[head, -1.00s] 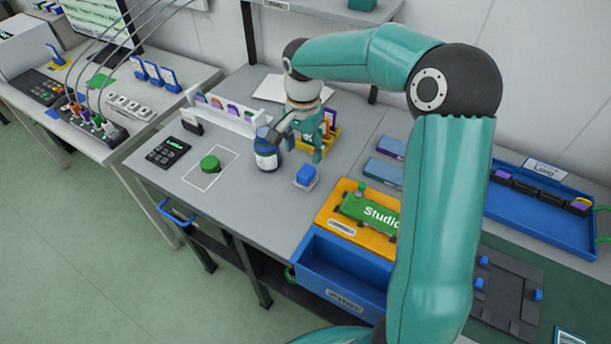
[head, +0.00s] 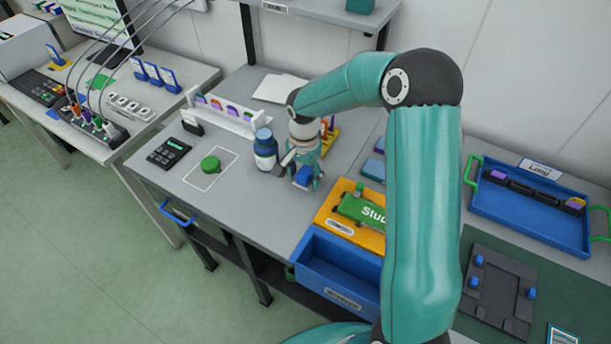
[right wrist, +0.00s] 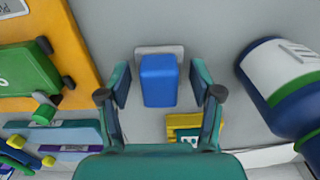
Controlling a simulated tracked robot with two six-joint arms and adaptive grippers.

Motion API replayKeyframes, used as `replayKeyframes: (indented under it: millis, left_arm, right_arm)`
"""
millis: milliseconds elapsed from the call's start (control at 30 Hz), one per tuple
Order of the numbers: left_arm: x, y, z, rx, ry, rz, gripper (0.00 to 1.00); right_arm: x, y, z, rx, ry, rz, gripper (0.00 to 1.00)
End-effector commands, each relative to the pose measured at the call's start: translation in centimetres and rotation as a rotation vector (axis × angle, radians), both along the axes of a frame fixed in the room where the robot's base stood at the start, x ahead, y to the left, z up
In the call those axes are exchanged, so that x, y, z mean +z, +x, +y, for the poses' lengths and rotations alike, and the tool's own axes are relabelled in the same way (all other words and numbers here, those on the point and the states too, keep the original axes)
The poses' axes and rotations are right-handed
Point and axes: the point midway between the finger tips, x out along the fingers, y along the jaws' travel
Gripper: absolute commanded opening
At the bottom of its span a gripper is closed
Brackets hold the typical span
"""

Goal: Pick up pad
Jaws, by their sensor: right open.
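The pad looks like a small blue block (head: 304,175) on a pale square base; in the right wrist view the blue block (right wrist: 158,82) shows large near the middle, its pale base (right wrist: 146,50) at its far end. My right gripper (head: 303,181) is over it on the grey table. In the right wrist view the open fingers of my right gripper (right wrist: 160,86) stand on either side of the block, with a visible gap on each side. In the head view the gripper partly hides the block and its base. My left gripper is not in view.
A blue bottle with a white label (head: 265,152) stands close left of the gripper; it also shows in the right wrist view (right wrist: 290,85). An orange board (head: 347,225) and a blue bin (head: 340,272) are to the right and front. A green round piece (head: 210,164) lies left.

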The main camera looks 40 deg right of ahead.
Motion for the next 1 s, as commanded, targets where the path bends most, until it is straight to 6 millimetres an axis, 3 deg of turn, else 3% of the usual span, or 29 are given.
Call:
replayKeyframes:
  millis: [67,400,433,767,1000]
  left_arm:
    - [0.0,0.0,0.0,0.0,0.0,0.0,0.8]
    - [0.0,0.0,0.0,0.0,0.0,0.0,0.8]
    - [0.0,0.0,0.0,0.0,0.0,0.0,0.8]
    - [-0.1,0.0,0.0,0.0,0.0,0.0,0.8]
    - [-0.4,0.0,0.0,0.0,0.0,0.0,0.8]
  right_arm:
    - [0.0,0.0,0.0,0.0,0.0,0.0,0.61]
    - [0.0,0.0,0.0,0.0,0.0,0.001,0.05]
    - [0.0,0.0,0.0,0.0,0.001,0.001,0.03]
    - [0.2,-0.1,0.0,0.0,0.001,0.002,0.02]
    - [2.2,0.0,-0.2,-0.002,-0.002,-0.004,0.02]
